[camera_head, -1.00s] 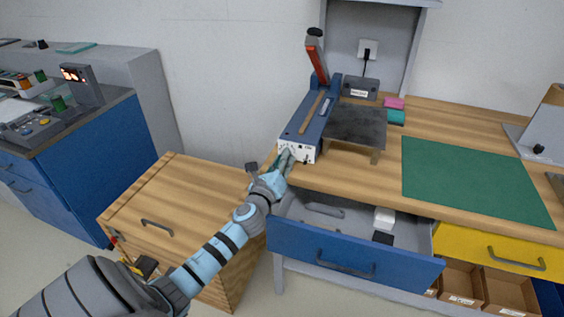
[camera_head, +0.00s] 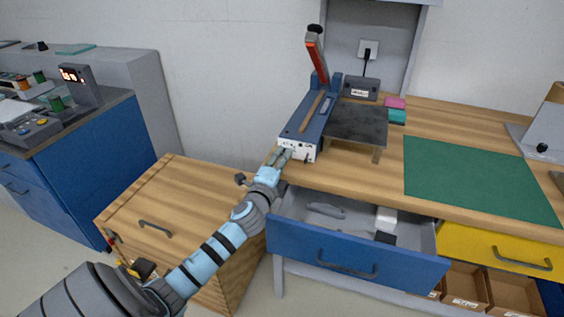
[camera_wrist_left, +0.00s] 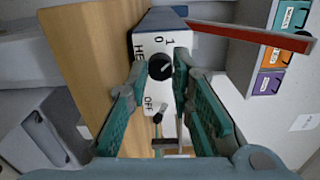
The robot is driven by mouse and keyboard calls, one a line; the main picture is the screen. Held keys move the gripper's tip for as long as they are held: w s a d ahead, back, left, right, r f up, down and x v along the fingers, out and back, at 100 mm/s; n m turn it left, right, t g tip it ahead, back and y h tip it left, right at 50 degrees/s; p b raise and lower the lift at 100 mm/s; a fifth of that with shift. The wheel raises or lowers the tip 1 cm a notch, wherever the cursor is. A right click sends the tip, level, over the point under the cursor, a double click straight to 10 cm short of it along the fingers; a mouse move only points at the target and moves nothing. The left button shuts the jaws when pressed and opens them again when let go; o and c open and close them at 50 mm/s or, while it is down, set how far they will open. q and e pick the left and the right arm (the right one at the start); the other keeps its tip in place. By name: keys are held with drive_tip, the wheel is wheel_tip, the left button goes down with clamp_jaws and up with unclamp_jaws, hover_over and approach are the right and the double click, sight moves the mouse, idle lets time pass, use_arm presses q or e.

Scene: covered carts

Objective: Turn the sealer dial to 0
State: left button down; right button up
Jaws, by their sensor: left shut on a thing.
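The sealer (camera_head: 302,126) is a blue unit with a white front panel and a raised red lever arm, standing at the left end of the wooden bench. In the left wrist view, its black dial (camera_wrist_left: 160,66) sits on the white panel, below the printed 1 and 0. A light mark shows on the dial, but I cannot tell exactly which number it points to. My left gripper (camera_head: 284,154) is at the panel, with its teal fingers (camera_wrist_left: 159,72) shut on the dial from both sides. A small black switch (camera_wrist_left: 158,117) by OFF is below. My right gripper is out of view.
An open blue drawer (camera_head: 350,253) juts out below the sealer. A dark metal plate (camera_head: 357,124) stands right of it, and a green mat (camera_head: 478,180) lies further right. A wooden cabinet (camera_head: 185,205) stands under my left arm.

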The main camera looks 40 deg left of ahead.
use_arm(q)
drive_tip(key=n+b, duration=0.1)
drive_tip(key=n, duration=0.4)
drive_tip(key=shift+f+n+b, duration=0.15)
drive_tip(key=shift+n+b, duration=0.75)
drive_tip(key=shift+n, duration=1.4)
drive_tip(key=c, duration=1.4)
unclamp_jaws()
drive_tip(key=v, duration=1.2)
